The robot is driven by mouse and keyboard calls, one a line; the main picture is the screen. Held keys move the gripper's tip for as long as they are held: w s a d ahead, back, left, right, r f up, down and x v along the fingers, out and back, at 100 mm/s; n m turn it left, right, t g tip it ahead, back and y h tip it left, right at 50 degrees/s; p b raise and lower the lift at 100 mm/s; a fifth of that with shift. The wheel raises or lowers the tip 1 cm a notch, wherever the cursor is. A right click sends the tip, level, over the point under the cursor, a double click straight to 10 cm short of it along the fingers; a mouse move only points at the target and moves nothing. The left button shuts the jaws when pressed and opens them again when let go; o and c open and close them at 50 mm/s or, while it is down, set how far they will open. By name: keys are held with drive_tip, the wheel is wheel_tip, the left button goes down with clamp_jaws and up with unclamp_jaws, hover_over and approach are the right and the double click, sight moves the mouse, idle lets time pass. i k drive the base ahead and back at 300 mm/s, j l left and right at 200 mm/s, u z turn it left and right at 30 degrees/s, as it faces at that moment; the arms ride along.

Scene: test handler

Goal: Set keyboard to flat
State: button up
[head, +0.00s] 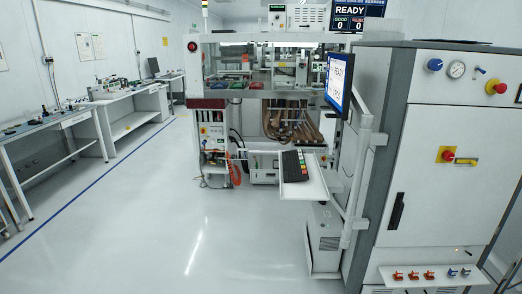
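A black keyboard (293,160) with some coloured keys lies on a white shelf (266,187) at the centre right in the head view. The shelf sticks out to the left, below a blue-framed monitor (338,84). My gripper is not in view, so nothing shows near the keyboard.
A large grey cabinet (417,155) with knobs and a red emergency button fills the right side. The test machine (222,115) stands behind the shelf. Workbenches (128,124) line the left wall. The floor (165,225) in front and to the left is clear.

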sight(292, 171)
drive_tip(key=i+j+u, duration=0.2)
drive_tip(key=i, duration=0.4)
drive_tip(key=i+l+u, duration=0.2)
drive_tip(key=i, duration=0.35)
drive_tip(key=i+u, duration=0.2)
drive_tip(key=i, duration=0.4)
drive_tip(key=i+l+u, duration=0.2)
drive_tip(key=i, duration=0.4)
drive_tip(key=i+l+z, duration=0.1)
drive_tip(key=i+z, duration=0.2)
drive_tip(key=i, duration=0.2)
drive_tip(key=i+z, duration=0.3)
drive_tip(key=i, duration=0.25)
drive_tip(key=i+j+z, duration=0.2)
drive_tip(key=i+z, duration=0.15)
drive_tip(key=i, duration=0.15)
drive_tip(key=i+j+z, duration=0.3)
drive_tip(key=i, duration=0.2)
drive_tip(key=i+z, duration=0.25)
drive_tip(key=i, duration=0.15)
drive_tip(key=i+j+z, duration=0.15)
drive_tip(key=i+z, duration=0.15)
drive_tip(key=i, duration=0.1)
